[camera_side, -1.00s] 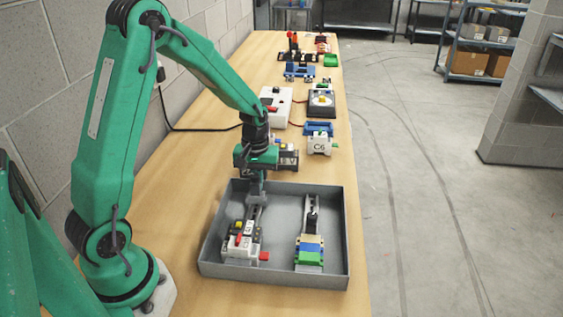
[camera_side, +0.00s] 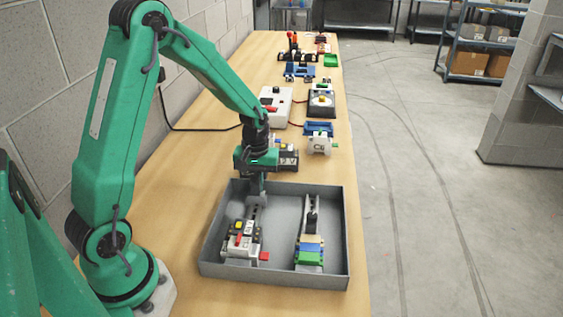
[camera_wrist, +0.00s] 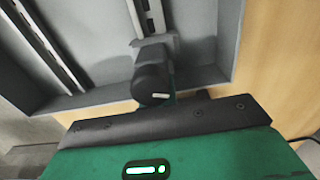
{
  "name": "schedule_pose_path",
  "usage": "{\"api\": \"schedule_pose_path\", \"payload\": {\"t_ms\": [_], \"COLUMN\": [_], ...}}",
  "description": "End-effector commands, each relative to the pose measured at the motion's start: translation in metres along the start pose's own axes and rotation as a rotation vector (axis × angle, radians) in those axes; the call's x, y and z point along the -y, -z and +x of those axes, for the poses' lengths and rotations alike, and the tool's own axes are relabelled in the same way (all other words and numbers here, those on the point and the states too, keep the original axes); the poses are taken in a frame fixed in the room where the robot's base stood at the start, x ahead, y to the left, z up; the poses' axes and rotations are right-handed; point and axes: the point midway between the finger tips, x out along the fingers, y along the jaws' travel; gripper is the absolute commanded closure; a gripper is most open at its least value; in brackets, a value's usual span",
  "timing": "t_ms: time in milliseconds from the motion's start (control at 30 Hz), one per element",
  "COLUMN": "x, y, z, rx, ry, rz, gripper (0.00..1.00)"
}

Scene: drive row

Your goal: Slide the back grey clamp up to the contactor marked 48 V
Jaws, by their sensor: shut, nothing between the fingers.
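My gripper (camera_side: 256,196) is shut and points down at the far end of the left rail (camera_side: 252,216) in the grey tray. In the wrist view the closed fingers (camera_wrist: 152,82) are dark and stand over the end of a pale rail (camera_wrist: 150,20). Nearer along the left rail is a white contactor block (camera_side: 241,245) with a red part on top. A yellow-topped module (camera_side: 238,227) is just behind it. A small grey piece beside these modules may be the back clamp; I cannot tell for sure. The 48 V marking is too small to read.
The grey tray (camera_side: 345,240) has raised walls. A second rail on the right carries a black piece (camera_side: 311,221) and blue, beige and green blocks (camera_side: 309,256). A white C6 block (camera_side: 320,144) and other devices stand on the wooden bench (camera_side: 190,215) behind the tray.

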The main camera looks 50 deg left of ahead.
Motion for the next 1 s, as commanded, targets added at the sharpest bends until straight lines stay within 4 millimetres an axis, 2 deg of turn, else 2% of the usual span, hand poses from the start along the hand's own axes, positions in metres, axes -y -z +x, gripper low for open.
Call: {"api": "schedule_pose_path", "payload": {"t_ms": [367, 1000], "x": [0.0, 0.0], "y": [-0.001, -0.017], "z": [0.0, 0.0], "rx": [0.0, 0.001], "ry": [0.0, 0.001], "rz": [0.0, 0.001], "gripper": [1.0, 1.0]}}
